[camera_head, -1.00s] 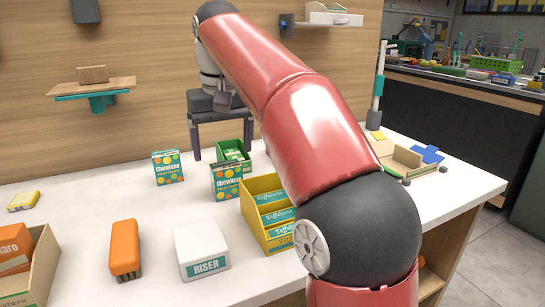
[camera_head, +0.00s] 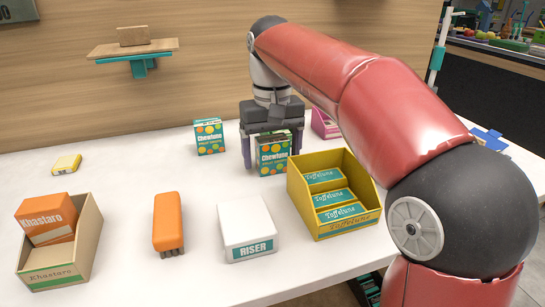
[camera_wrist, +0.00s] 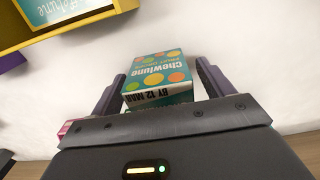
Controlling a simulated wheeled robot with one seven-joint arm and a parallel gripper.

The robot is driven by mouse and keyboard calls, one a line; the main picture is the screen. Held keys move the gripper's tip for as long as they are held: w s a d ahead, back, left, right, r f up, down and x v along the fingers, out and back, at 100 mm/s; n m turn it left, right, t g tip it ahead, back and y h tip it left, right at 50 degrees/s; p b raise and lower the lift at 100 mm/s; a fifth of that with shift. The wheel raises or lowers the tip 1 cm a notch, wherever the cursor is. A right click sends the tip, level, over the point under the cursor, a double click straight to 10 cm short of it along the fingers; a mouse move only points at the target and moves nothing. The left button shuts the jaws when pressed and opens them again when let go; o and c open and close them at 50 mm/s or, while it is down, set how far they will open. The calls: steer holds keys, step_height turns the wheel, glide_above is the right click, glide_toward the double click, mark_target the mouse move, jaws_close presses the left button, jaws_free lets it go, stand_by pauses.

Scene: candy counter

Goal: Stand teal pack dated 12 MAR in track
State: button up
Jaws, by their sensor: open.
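A teal Chewtune pack (camera_head: 272,155) with coloured dots stands upright on the white counter. In the wrist view this pack (camera_wrist: 157,72) shows "BY 12 MAR" on one face. My gripper (camera_head: 271,160) is open around it, one finger on each side; the wrist view also shows my gripper (camera_wrist: 160,78) with gaps beside the pack. A second teal Chewtune pack (camera_head: 209,137) stands behind to the left, its date not readable. I cannot make out which thing is the track.
A yellow Toffelune box (camera_head: 365,228) stands close on the right. In front are a white RISER block (camera_head: 247,232), an orange item (camera_head: 168,222) and a Khastaro box (camera_head: 68,268). A pink box (camera_head: 323,124) is behind.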

steer(key=shift+f, duration=0.2)
steer(key=c, duration=1.2)
steer(key=shift+o, duration=0.2)
steer(key=shift+r, duration=0.1)
